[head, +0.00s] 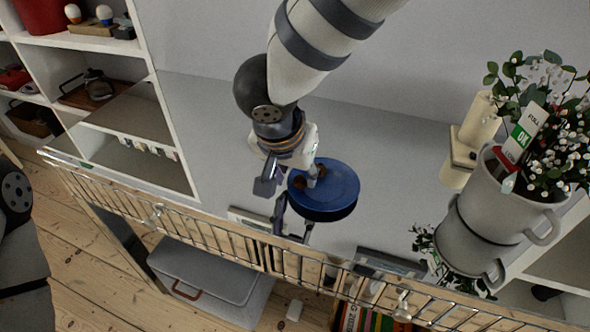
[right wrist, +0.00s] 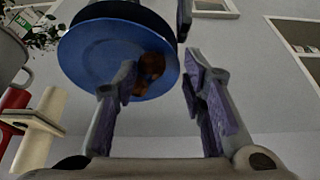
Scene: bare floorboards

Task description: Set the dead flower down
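A brown, shrivelled clump, which looks like the dead flower (head: 300,179), shows against a round blue dish (head: 340,190) in the head view. It also shows on the face of the dish in the right wrist view (right wrist: 152,66). My right gripper (head: 290,186) is at the left side of the dish. In the right wrist view the right gripper (right wrist: 163,68) has its fingers spread, with nothing clearly between them. The clump appears behind and beside one finger, and I cannot tell if they touch. My left gripper is out of view.
A wire rail (head: 215,230) runs along the front of the grey surface. A large light pot (head: 500,200) with a leafy, white-flowered plant stands at the right, beside a cream cylinder (head: 480,120). White shelves (head: 150,160) are at the left. A grey box (head: 210,275) sits below.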

